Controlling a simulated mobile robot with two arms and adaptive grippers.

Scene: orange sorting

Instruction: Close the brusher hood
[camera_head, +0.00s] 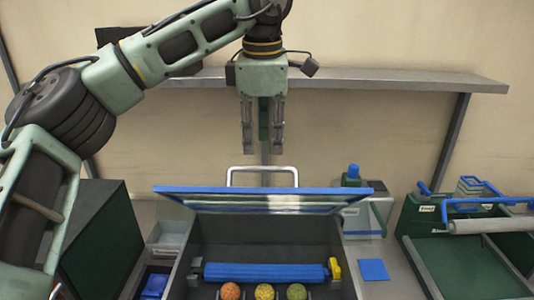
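The brusher hood (322,208) is a blue-edged lid standing raised above the brusher box (211,228). A white bar handle (262,170) rises from its far edge. Inside the box are a blue roller (265,272) and three round fruits in a row: orange (230,291), yellow (264,292) and green-orange (297,292). My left gripper (262,150) points down above the handle, with its two fingers apart and nothing visible held between them. It appears clear of the handle, though the depth between them is hard to judge. My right gripper is out of view.
A grey shelf (400,80) runs along the back wall behind my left arm. A dark green box (103,235) stands at left, beside small bins (168,240). At right are a machine with a blue knob (353,171), a blue square (374,270) and a green tray (462,268).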

